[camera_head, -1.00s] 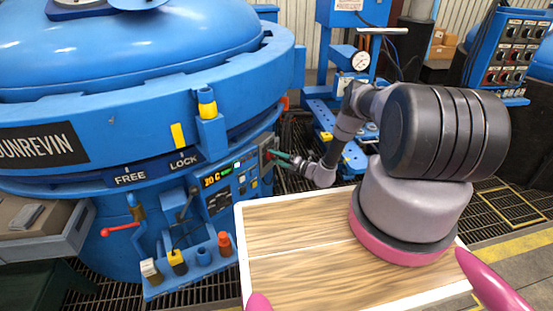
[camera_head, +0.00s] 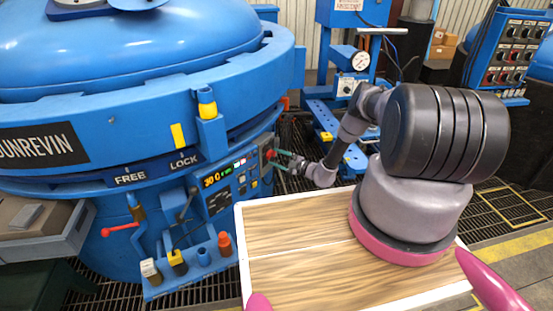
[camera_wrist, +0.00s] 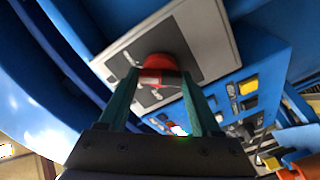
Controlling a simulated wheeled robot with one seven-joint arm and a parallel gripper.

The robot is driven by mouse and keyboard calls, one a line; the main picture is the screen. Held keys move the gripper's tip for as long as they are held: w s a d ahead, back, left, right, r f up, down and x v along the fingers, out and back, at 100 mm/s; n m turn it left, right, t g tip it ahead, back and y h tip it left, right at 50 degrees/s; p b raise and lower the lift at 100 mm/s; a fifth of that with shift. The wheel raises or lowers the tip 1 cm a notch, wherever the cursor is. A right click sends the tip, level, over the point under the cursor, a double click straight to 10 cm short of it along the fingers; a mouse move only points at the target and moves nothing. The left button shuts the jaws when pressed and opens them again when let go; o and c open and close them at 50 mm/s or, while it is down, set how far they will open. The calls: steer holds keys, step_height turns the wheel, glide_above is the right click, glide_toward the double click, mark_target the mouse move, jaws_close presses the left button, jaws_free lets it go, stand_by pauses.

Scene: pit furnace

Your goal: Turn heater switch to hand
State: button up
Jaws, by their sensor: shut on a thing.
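The heater switch looks to be the red rotary knob (camera_wrist: 158,66) on a grey plate (camera_wrist: 195,40) at the side of the blue furnace's control panel. In the wrist view it sits between the two green fingers of my gripper (camera_wrist: 160,78), which is shut on it. A paler band shows across the knob's near face. The plate's lettering is too small to read, so the knob's setting cannot be told. In the head view my gripper (camera_head: 278,159) reaches left to the grey box (camera_head: 267,152), where a bit of red shows.
The control panel (camera_head: 228,183) with a lit display and buttons is left of the grey box. A blue shelf with coloured fittings (camera_head: 190,268) juts out below. The wide blue furnace rim (camera_head: 150,115) overhangs above. A blue stand with a gauge (camera_head: 360,62) is behind my arm.

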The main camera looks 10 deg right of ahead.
steer(key=shift+d+m, duration=0.1)
steer(key=shift+m, duration=1.1)
steer(key=o, duration=1.4)
steer(key=v, duration=1)
steer(key=shift+s+d, duration=0.25)
steer(key=shift+s, duration=0.05)
